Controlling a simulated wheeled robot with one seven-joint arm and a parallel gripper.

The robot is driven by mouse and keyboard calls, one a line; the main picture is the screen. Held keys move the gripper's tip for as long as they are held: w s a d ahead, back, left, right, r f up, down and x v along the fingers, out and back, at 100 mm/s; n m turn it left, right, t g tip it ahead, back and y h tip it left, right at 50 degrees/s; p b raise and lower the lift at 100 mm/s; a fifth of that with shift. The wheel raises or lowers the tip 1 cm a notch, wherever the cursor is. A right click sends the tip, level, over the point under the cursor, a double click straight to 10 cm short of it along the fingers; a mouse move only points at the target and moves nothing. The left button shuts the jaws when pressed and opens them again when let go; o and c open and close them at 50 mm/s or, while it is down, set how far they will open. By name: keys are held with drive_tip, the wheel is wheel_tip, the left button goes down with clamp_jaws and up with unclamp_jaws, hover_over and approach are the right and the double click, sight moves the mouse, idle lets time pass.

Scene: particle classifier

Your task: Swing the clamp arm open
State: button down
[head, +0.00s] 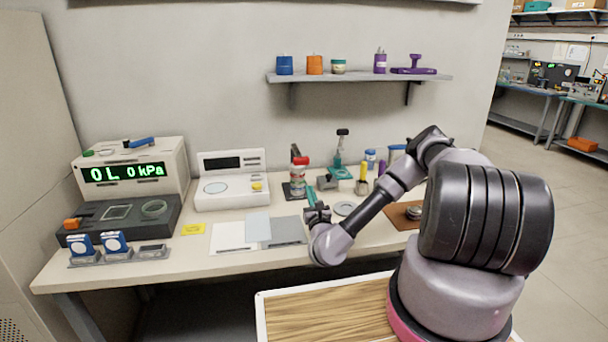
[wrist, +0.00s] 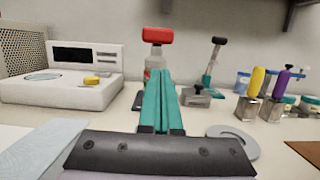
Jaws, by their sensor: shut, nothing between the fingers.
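My gripper (head: 311,190) is low over the front of the bench, its two teal fingers pressed together and empty. In the wrist view the fingers (wrist: 158,76) point forward at a white bottle with a red top (wrist: 158,36). The fingers hide the lower part of this bottle; I cannot tell how far apart they are. In the head view the red-topped bottle (head: 299,178) stands on a dark base (head: 288,193), with a dark upright piece (head: 295,151) behind it. I cannot tell for sure which part is the clamp arm.
A white instrument (head: 231,180) stands to the left. A teal stand with a black knob (head: 341,155) and a small grey block (head: 327,182) are to the right. A flat grey ring (head: 345,208) lies near the gripper. Flat sheets (head: 257,229) lie at the front.

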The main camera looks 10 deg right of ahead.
drive_tip(key=shift+w, duration=0.15)
drive_tip(key=x, duration=0.9)
drive_tip(key=shift+w+r, duration=0.15)
drive_tip(key=shift+w, duration=0.25)
